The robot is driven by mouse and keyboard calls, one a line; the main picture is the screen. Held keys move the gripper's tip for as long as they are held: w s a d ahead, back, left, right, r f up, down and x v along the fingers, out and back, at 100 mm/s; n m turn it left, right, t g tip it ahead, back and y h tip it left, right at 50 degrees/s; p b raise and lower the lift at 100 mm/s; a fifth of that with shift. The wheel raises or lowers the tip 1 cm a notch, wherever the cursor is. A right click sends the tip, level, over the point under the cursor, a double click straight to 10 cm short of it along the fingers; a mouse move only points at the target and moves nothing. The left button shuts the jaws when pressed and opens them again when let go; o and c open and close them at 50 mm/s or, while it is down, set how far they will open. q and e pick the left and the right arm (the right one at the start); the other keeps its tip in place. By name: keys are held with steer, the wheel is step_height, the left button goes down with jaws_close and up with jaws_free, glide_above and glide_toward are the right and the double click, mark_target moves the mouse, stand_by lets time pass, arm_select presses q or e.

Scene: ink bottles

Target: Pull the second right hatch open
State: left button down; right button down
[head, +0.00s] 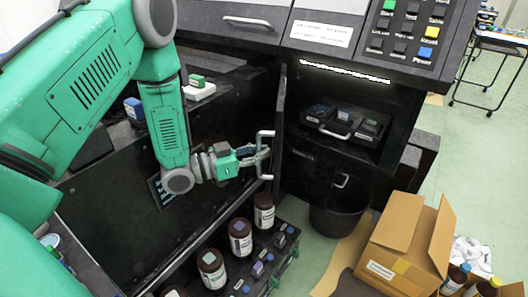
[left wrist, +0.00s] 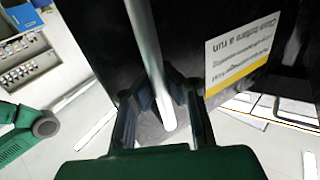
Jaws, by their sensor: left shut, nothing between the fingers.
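The hatch (head: 279,115) is a dark panel that shows nearly edge-on in the head view. It stands swung out from the black cabinet, beside the open compartment. Its pale bar handle (head: 259,148) sticks out to the left. My left gripper (head: 262,158) is at the handle, its fingers shut with nothing held. In the left wrist view the metal handle (left wrist: 146,45) runs down to the fingertips of my left gripper (left wrist: 164,98), and the dark panel (left wrist: 190,30) bears a white and yellow label. Whether the fingers touch the bar is unclear. My right gripper is not in view.
Brown bottles (head: 240,238) stand on a low dark rack below the gripper. A shelf tray (head: 345,128) holds small bottles. A black bin (head: 340,215) and an open cardboard box (head: 400,243) stand on the floor at right. The floor at far right is mostly free.

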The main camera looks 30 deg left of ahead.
mark_target(265, 132)
arm_select(q)
steer(key=c, duration=1.6)
jaws_free()
steer(key=shift+s+d+f, duration=0.1)
steer(key=shift+s+d, duration=0.1)
steer(key=shift+d, duration=0.1)
steer(key=shift+o, duration=0.2)
steer(key=shift+d, duration=0.15)
steer(key=shift+w+r, duration=0.15)
steer(key=shift+r, duration=0.3)
step_height(265, 132, up, 9)
steer(key=shift+d+r, duration=0.1)
steer(key=shift+d, duration=0.05)
